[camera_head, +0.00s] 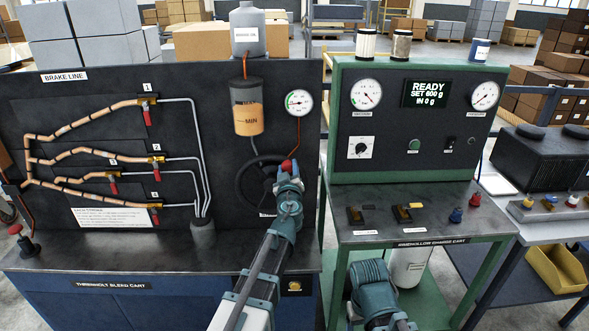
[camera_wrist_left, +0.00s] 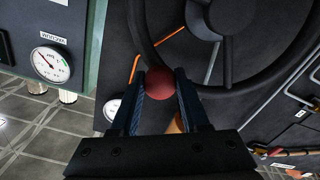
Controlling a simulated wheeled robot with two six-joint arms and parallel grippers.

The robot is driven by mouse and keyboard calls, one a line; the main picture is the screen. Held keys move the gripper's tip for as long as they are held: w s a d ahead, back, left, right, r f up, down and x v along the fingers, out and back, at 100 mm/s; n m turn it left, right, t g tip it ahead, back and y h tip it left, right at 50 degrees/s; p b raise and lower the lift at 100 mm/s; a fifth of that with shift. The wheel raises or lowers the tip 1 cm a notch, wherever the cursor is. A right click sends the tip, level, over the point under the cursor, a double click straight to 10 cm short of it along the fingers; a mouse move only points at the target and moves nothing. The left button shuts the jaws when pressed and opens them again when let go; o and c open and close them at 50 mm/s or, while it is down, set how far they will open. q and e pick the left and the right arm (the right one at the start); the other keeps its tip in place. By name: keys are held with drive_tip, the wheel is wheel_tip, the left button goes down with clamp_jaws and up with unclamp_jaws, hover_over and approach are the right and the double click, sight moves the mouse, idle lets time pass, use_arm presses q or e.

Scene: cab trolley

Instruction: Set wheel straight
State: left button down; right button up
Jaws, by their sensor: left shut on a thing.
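The black wheel (camera_head: 243,186) is mounted on the dark panel of the left cart, below the small gauge. My left gripper (camera_head: 288,173) is at the upper right of its rim, shut on a red knob (camera_head: 287,164), and covers much of the wheel's right side. In the left wrist view the red knob (camera_wrist_left: 160,84) sits between the two fingers, beside the wheel's rim (camera_wrist_left: 262,92). A spoke and part of the hub show there.
Above the wheel hang a reservoir with orange fluid (camera_head: 247,118) and a gauge (camera_head: 299,102). Left are copper lines with red-handled valves (camera_head: 113,187). Right stands a green cart (camera_head: 420,172) with dials. The left cart's top (camera_head: 120,258) is mostly bare.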

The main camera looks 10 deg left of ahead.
sight(270, 159)
use_arm(q)
drive_tip(key=a+n, duration=0.1)
drive_tip(key=s+a+r+n, duration=0.1)
drive_tip(key=shift+a+n+p, duration=0.2)
drive_tip(key=shift+n+p, duration=0.1)
drive_tip(key=shift+p, duration=0.05)
drive_tip(key=shift+s+a+r+n, duration=0.15)
drive_tip(key=shift+s+a+n, duration=0.05)
drive_tip(key=shift+a+n, duration=0.55)
drive_tip(key=shift+s+a+r+n, duration=0.1)
drive_tip(key=shift+s+a+n, duration=0.05)
drive_tip(key=shift+a+n, duration=0.55)
drive_tip(key=shift+c, duration=2)
unclamp_jaws()
drive_tip(key=shift+s, duration=0.1)
